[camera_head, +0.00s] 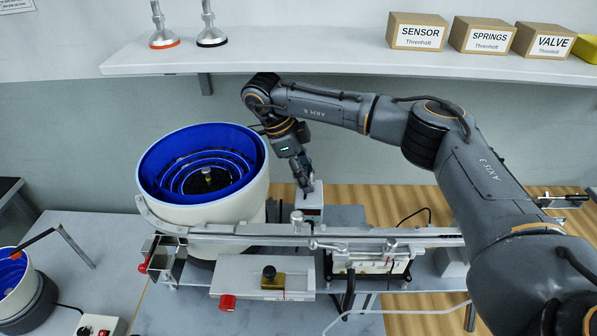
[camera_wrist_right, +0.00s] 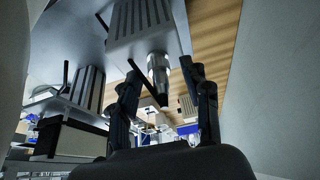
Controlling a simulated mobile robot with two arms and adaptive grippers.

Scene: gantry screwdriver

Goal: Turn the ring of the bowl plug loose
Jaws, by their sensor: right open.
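The bowl plug (camera_wrist_right: 158,72) is a silver round connector with a ring and a black tail end. In the right wrist view it sticks out from a grey ribbed box (camera_wrist_right: 135,35). My right gripper (camera_wrist_right: 161,66) is open, with one dark finger on each side of the plug in that picture. I see gaps beside the ring, and no clear contact. The plug cannot be made out there. My left gripper is not in view.
The blue-lined bowl stands left of the gripper. A metal rail (camera_head: 370,233) with clamps runs in front. A shelf (camera_head: 330,62) with labelled boxes (camera_head: 417,31) hangs behind. A second bowl (camera_head: 15,275) stands at the lower left. Wooden floor shows to the right.

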